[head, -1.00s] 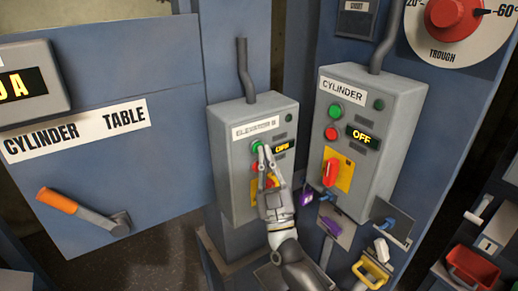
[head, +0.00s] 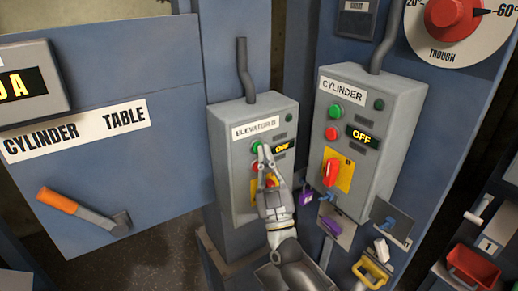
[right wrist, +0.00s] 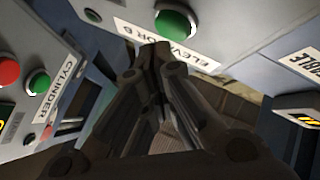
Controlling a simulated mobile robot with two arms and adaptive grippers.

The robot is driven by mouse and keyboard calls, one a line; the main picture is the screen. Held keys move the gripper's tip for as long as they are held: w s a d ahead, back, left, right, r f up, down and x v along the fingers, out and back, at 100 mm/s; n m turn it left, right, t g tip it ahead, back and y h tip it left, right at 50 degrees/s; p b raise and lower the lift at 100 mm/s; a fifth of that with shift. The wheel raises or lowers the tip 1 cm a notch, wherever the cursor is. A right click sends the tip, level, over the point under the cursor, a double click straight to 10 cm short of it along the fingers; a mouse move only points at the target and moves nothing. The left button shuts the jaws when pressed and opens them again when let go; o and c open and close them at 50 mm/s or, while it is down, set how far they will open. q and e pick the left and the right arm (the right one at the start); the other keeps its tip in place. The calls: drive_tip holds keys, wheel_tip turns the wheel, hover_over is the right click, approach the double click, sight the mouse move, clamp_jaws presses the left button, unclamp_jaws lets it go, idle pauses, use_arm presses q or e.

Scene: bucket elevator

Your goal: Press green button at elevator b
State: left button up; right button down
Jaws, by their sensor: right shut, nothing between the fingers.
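The elevator B control box (head: 228,165) is grey, with a white "ELEVATOR B" label (head: 255,128). Its green button (head: 256,146) shows just above and left of my right fingertips. My right gripper (head: 265,152) is shut and empty, in front of the box, with its fingers pointing up at the button. In the right wrist view the green button (right wrist: 175,20) is beyond and slightly right of the fingertips (right wrist: 155,50); a gap seems to lie between them. The yellow display (head: 283,148) reads OFF. The gripper partly hides the red button and the yellow plate below. My left gripper is not in view.
The cylinder box (head: 385,120), with its own green and red buttons and a red switch (head: 331,172), stands close on the right. A purple padlock (head: 306,196) hangs between the boxes. The cylinder table panel (head: 110,175) with an orange-handled lever (head: 75,208) is left.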

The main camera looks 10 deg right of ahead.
drive_tip(key=shift+w+a, duration=0.15)
drive_tip(key=shift+w, duration=0.15)
drive_tip(key=shift+w+a+b, duration=0.15)
drive_tip(key=shift+w+b, duration=0.15)
drive_tip(key=shift+w, duration=0.15)
idle(0.7)
drive_tip(key=shift+s, duration=0.15)
drive_tip(key=shift+s+d+p, duration=0.3)
drive_tip(key=shift+s+p, duration=0.2)
drive_tip(key=shift+s, duration=0.2)
drive_tip(key=shift+s, duration=0.1)
drive_tip(key=s, duration=0.1)
drive_tip(key=s+d+p, duration=0.1)
drive_tip(key=s, duration=0.1)
drive_tip(key=s+p, duration=0.1)
drive_tip(key=shift+s+d, duration=0.25)
drive_tip(key=shift+d, duration=0.1)
idle(0.5)
